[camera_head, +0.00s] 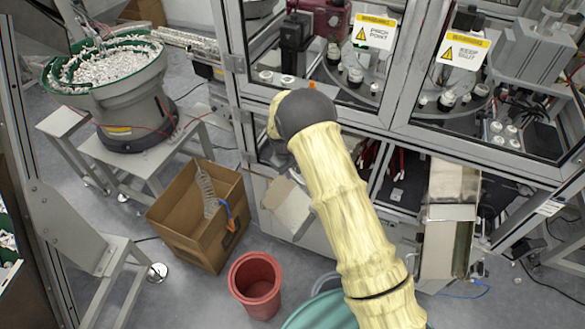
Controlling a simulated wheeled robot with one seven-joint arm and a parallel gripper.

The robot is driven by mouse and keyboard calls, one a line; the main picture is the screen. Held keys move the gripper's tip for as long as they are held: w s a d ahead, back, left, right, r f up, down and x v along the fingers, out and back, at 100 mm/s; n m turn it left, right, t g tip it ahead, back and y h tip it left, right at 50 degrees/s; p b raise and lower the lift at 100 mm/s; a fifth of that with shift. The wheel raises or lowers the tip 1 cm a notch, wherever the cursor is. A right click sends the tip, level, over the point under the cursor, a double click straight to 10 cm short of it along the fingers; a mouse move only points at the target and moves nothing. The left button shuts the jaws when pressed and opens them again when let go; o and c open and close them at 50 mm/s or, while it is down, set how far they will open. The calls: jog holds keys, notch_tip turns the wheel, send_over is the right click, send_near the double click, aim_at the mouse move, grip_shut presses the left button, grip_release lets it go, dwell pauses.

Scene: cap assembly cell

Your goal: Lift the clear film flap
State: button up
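My arm in its pale yellow sleeve reaches up from the lower right to the front of the framed machine (232,63). Its dark grey rounded end is in front of the lower edge of the left window opening. My gripper is hidden behind this end of the arm, so its fingers do not show. I cannot clearly make out the clear film flap; the arm covers part of the opening. Inside the machine, a round table with black and white fixtures (355,75) shows behind the opening.
A bowl feeder (150,107) full of white parts stands at the upper left. A cardboard box (170,242), a red bin (255,285) and a teal container (315,312) stand on the floor below. A metal chute (437,250) is right of my arm. Warning signs (374,32) hang on the windows.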

jog(key=shift+w+d+f, duration=0.1)
jog(key=shift+f, duration=0.5)
grip_shut()
